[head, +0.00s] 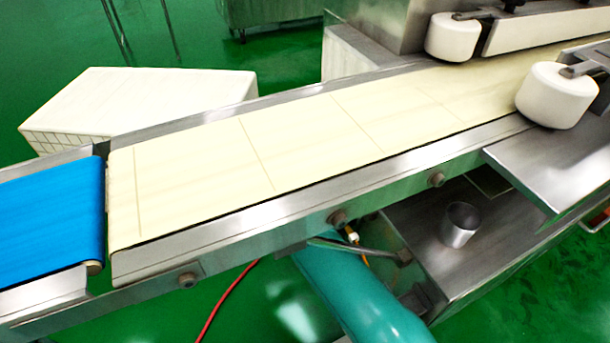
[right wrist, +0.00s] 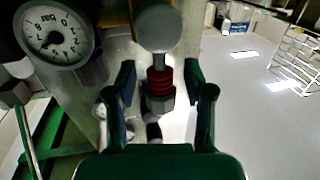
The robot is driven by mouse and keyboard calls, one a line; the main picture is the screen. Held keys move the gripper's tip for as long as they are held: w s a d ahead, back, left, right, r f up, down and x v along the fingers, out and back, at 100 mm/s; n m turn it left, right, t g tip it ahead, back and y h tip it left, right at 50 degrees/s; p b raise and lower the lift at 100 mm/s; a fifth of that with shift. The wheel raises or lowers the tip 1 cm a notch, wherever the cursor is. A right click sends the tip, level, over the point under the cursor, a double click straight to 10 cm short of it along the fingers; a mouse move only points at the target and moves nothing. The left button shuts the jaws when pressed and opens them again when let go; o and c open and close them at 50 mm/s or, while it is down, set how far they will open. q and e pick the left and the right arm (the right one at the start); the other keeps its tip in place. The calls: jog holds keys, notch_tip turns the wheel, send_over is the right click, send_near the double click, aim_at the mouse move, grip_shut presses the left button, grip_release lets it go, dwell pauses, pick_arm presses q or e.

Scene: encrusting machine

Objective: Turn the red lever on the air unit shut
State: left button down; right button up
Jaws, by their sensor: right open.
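In the right wrist view, a ribbed red part (right wrist: 160,82) stands between a round grey knob (right wrist: 159,28) above and a grey hexagonal nut (right wrist: 159,104) below. No distinct red lever handle can be made out. A pressure gauge (right wrist: 57,36) marked bar shows at the upper left, with its face upside down. My right gripper (right wrist: 159,72) is open, its two dark green fingers on either side of the red part. Visible gaps separate the fingers from it in the picture; depth is hard to judge. The head view does not show the air unit or either gripper's fingers.
A conveyor with a cream belt (head: 290,140) crosses the head view, with a blue belt (head: 50,220) at its left end. White rollers (head: 553,97) stand at the right. A metal cup (head: 460,225) sits on a lower steel shelf. A red hose (head: 225,300) runs below.

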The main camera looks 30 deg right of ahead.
jog(key=shift+d, duration=0.1)
grip_shut()
dwell(0.3)
jog(key=shift+d, duration=0.35)
